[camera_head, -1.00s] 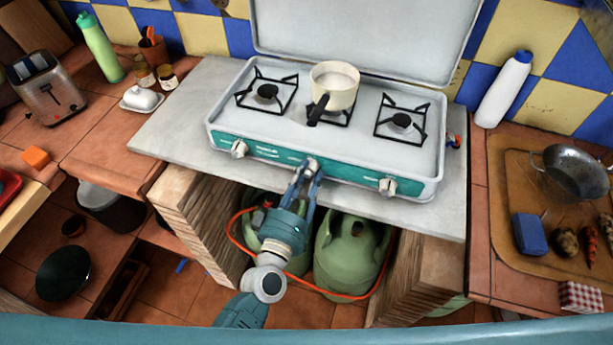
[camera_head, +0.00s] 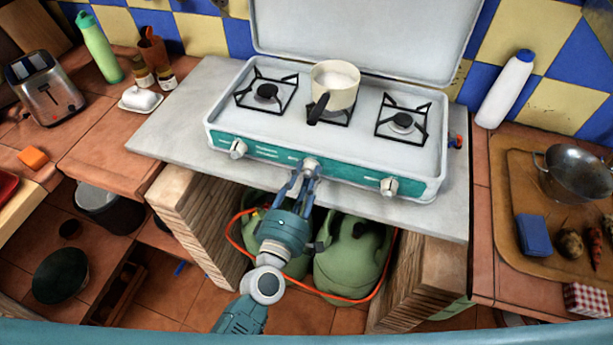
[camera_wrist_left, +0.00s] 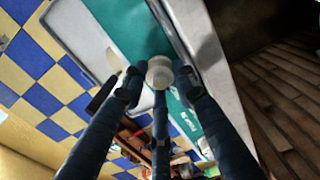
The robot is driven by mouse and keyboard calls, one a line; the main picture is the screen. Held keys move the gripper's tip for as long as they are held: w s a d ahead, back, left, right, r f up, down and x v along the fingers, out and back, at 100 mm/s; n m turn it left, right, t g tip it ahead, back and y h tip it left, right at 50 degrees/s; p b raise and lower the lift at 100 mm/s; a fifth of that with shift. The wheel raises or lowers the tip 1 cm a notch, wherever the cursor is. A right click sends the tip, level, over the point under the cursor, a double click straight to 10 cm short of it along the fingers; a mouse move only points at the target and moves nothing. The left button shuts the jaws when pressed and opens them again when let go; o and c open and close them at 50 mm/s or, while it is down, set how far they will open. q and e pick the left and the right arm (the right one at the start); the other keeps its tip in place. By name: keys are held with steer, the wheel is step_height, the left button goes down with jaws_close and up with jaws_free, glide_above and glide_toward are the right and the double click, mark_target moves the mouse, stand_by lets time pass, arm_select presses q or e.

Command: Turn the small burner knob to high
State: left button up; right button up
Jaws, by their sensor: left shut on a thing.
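The camping stove (camera_head: 240,124) is white with a teal front panel and an open lid. Three knobs show on its front: a left knob (camera_head: 238,149), a middle knob (camera_head: 310,166) and a right knob (camera_head: 389,187). I cannot tell which of them belongs to the small burner. My left gripper (camera_head: 307,172) reaches up from below and is shut on the middle knob. The left wrist view shows this round pale knob (camera_wrist_left: 160,72) between the fingers (camera_wrist_left: 160,88). The fingers partly hide it. My right gripper is not in view.
A cream saucepan (camera_head: 342,86) sits on the middle burner, its dark handle pointing to the front. Two green gas bottles (camera_head: 350,262) with an orange hose stand below the counter (camera_head: 180,125). A wooden tray (camera_head: 515,170) lies at the right.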

arm_select(q)
steer(key=shift+w+a+r, duration=0.1)
steer(key=shift+a+r, duration=0.05)
steer(key=o, duration=0.9)
steer(key=shift+c, duration=0.2)
steer(key=v, duration=1.2)
